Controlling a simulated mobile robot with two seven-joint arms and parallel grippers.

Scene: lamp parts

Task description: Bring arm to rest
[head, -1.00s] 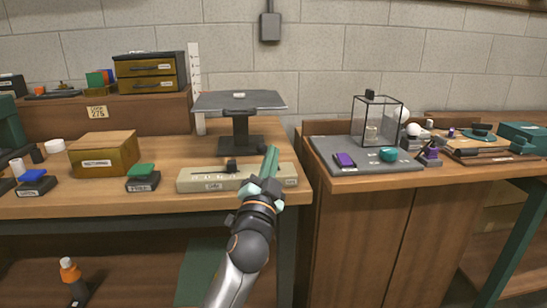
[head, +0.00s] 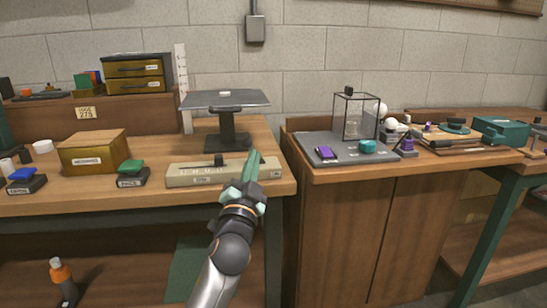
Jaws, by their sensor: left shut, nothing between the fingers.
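My left arm rises from the bottom middle of the head view. Its left gripper (head: 254,157) has dark and pale-green fingers that point up and away, held together with nothing seen between them. In the picture the fingers overlap the right part of a long beige block (head: 195,176) with a dark knob. I cannot tell whether they touch it. My right gripper is not in view.
A dark raised stand (head: 225,99) is behind the beige block. A yellow-brown box (head: 92,153) is at left. On the right cabinet, a grey mat (head: 313,143) carries a clear case (head: 355,116), a purple piece (head: 326,153) and a teal piece (head: 367,146).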

